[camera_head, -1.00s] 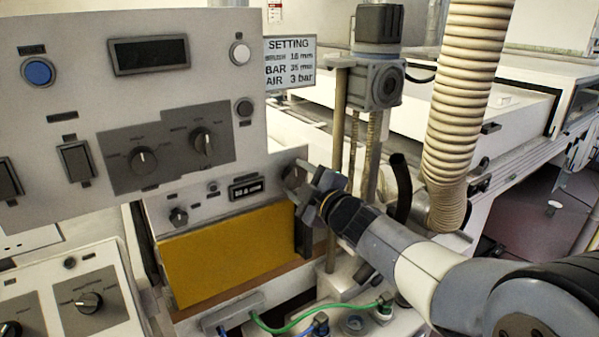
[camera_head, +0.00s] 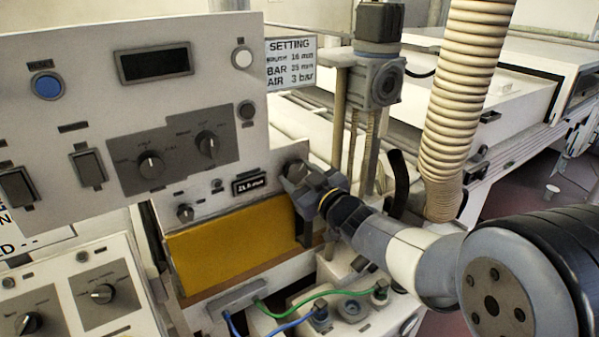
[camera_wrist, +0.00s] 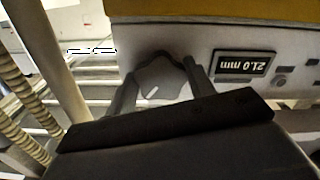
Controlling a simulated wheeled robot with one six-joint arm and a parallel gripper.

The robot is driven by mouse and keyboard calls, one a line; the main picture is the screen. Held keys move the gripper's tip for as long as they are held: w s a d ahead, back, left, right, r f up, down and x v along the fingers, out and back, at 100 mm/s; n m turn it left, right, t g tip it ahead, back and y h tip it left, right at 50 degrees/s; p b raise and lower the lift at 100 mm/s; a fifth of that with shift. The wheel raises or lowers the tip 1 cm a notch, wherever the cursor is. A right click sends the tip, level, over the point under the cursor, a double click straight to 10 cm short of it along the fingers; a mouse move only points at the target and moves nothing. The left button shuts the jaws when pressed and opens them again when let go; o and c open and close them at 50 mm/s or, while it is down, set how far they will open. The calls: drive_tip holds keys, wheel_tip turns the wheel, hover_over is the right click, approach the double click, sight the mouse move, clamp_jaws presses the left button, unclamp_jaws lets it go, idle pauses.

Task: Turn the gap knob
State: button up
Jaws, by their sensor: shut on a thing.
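The gap knob (camera_wrist: 160,84) is a grey lobed knob with a white pointer mark, on the right end of the small white panel (camera_head: 215,200). In the wrist view it sits between the two fingers of my gripper (camera_wrist: 160,90), which is shut on it. In the head view my gripper (camera_head: 295,172) reaches the panel's right end from the right and hides most of the knob. The small display (camera_head: 249,184) beside it shows in the wrist view (camera_wrist: 244,64) upside down and reads 21.0 mm.
A setting sign (camera_head: 291,63) lists several values, one of 16 mm and BAR 35 mm. A yellow plate (camera_head: 225,250) lies below the panel. A grey post (camera_head: 372,130) and a ribbed hose (camera_head: 465,90) stand close to my arm. Green and blue lines run below.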

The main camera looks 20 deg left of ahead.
drive_tip(key=shift+f+m, duration=0.1)
drive_tip(key=shift+m, duration=0.2)
drive_tip(key=o, duration=1)
drive_tip(key=b+v, duration=0.1)
drive_tip(key=v, duration=0.9)
drive_tip(key=shift+s+d+b, duration=0.2)
drive_tip(key=shift+d+b, duration=0.1)
drive_tip(key=shift+b, duration=0.05)
drive_tip(key=shift+a, duration=0.1)
drive_tip(key=p+x, duration=0.2)
drive_tip(key=x, duration=0.8)
drive_tip(key=shift+w+a, duration=0.25)
